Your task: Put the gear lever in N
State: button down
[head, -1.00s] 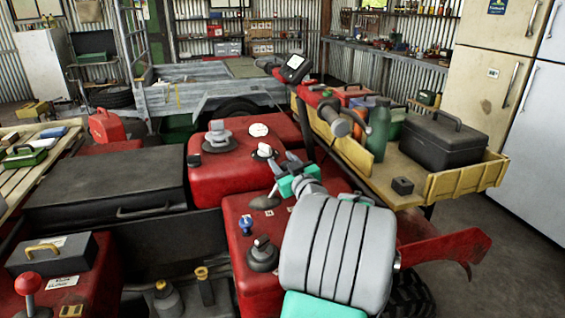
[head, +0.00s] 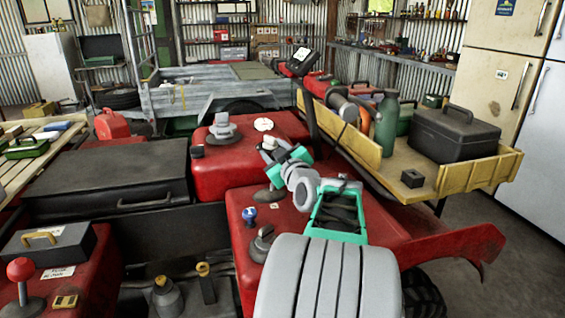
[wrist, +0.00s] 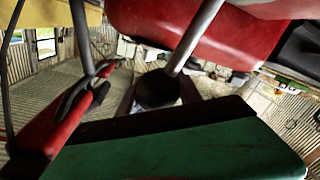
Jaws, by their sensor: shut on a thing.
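The gear lever rises from a dark grey boot (head: 268,195) on the red body of the quad, in the middle of the head view. My gripper (head: 271,148), with grey fingers and green parts, is shut on its upper end. In the wrist view the lever's dark round knob (wrist: 157,89) sits between the fingers, with a metal rod running up from it in the picture. The fingers partly hide the knob in the head view. I cannot make out a gear marking or tell which position the lever is in.
A blue knob (head: 249,214) and a grey knob (head: 263,241) stand close in front of the lever. A red-knobbed lever (head: 21,271) is at the lower left.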

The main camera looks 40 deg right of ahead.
jog(key=shift+w+a+n+b, duration=0.4)
jog(key=shift+a+n+b, duration=0.2)
jog(key=shift+b, duration=0.2)
jog(key=shift+w+a+n+b, duration=0.35)
jog(key=shift+a+n+b, duration=0.15)
jog(key=shift+a+b, duration=0.25)
jog(key=shift+r, duration=0.1)
jog(key=c, duration=0.8)
grip_release()
jog(key=v, duration=0.7)
jog(key=shift+s+a+r, duration=0.1)
jog(key=shift+s+a, duration=0.1)
jog(key=shift+s, duration=0.15)
